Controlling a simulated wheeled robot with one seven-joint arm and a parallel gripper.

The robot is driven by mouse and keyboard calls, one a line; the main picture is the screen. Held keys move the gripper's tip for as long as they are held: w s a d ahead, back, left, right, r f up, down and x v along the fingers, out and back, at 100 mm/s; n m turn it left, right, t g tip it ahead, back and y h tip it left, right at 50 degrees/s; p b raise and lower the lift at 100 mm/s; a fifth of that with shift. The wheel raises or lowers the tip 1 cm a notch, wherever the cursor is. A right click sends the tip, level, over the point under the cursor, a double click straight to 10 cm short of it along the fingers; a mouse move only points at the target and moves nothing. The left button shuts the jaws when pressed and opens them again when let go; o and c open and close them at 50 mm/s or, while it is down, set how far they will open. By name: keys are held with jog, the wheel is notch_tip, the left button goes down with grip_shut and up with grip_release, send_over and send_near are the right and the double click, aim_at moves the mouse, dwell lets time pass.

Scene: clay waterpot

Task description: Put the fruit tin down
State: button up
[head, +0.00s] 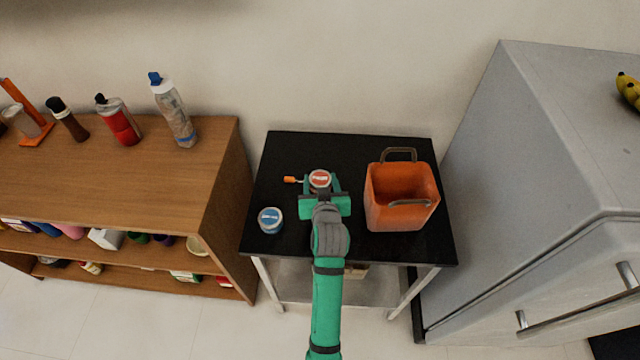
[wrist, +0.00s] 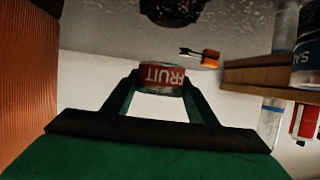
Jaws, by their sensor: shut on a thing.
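The fruit tin (head: 320,177) has a red label with white letters and shows its pale top in the head view. It is between the fingers of my gripper (head: 321,186), above the black table (head: 348,148). In the wrist view the tin (wrist: 162,77) reads FRUIT, and my gripper's green fingers (wrist: 160,84) are shut on it from both sides. I cannot tell whether the tin's base touches the table. The tabletop under the tin is hidden by my gripper and the tin.
An orange basket (head: 400,210) with handles stands right of my gripper. A blue-labelled tin (head: 270,219) stands at the table's left front. A small orange-handled utensil (head: 291,180) is just left of the fruit tin. A wooden shelf (head: 130,190) and fridge (head: 550,180) flank the table.

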notch_tip(320, 180, down, 3)
jog(key=shift+w+r, duration=0.15)
jog(key=shift+r, duration=0.05)
jog(key=shift+a+f, duration=0.15)
jog(key=shift+s+f, duration=0.1)
jog(key=shift+s, duration=0.1)
jog(key=o, duration=1.2)
jog(key=shift+f, duration=0.1)
